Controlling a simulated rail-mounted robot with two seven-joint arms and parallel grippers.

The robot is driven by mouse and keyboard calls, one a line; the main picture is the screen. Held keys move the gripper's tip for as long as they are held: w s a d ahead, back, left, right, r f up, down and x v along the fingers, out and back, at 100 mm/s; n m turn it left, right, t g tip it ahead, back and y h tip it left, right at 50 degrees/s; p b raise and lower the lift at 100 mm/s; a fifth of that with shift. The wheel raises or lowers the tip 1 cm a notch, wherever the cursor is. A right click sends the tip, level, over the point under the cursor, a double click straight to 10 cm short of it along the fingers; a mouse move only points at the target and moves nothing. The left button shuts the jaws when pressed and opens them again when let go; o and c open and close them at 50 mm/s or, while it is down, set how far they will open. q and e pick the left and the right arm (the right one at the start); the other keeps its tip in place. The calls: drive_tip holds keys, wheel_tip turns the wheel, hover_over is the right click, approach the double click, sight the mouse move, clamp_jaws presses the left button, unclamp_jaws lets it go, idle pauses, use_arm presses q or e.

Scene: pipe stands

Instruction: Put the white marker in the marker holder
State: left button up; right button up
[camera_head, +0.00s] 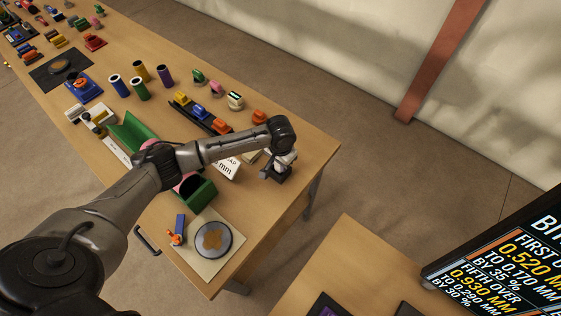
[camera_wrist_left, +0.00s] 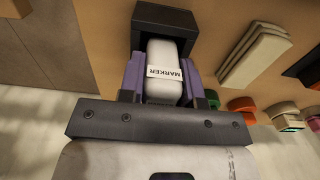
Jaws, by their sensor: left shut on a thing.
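The white marker (camera_wrist_left: 163,72), labelled MARKER, is between the purple fingers of my left gripper (camera_wrist_left: 163,80) in the left wrist view. The gripper is shut on it. The marker's far end is at the dark opening of a black block-shaped holder (camera_wrist_left: 170,15). I cannot tell how deep it sits in there. In the head view my left gripper (camera_head: 279,166) is low over the right end of the long table, with the dark holder (camera_head: 272,175) under it. The arm and gripper hide most of the marker there. My right gripper is not in view.
The wooden table (camera_head: 310,150) has its right edge close to the gripper. Left of the gripper are a green box (camera_head: 200,192), a black rack with coloured blocks (camera_head: 200,112) and an orange piece (camera_head: 259,117). A screen (camera_head: 510,255) stands at the lower right.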

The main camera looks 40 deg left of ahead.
use_arm(q)
drive_tip(key=shift+f, duration=0.1)
drive_tip(key=o, duration=0.9)
